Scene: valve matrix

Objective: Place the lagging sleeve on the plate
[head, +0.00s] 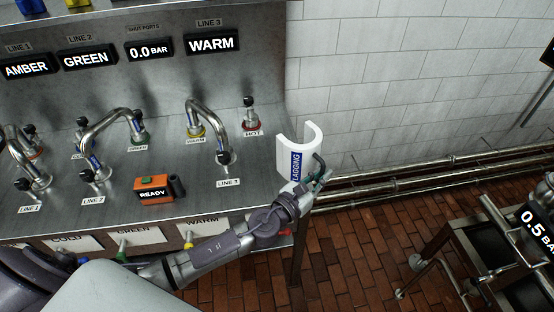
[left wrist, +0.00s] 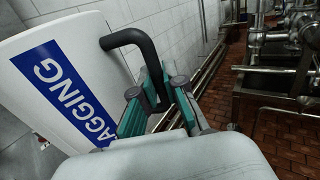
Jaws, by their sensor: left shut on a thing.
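The lagging sleeve (head: 288,155) is a white, open half-round shell with a blue label reading LAGGING. It is in the air beyond the right end of the steel panel in the head view. My left gripper (head: 318,177) is shut on its dark handle. In the left wrist view, the sleeve (left wrist: 95,60) fills the left side, and its black bent handle (left wrist: 128,38) runs down between the teal fingers of my left gripper (left wrist: 160,92). I cannot pick out a separate plate in these views. My right gripper is not in view.
The steel panel (head: 70,215) carries bent pipes, valves and a READY box (head: 153,190). Display signs such as WARM (head: 212,43) hang behind. Pipes (head: 400,170) run along the white wall. A steel frame with a 0.5 BAR display (head: 536,232) stands at right. Brick floor (head: 355,245) lies between.

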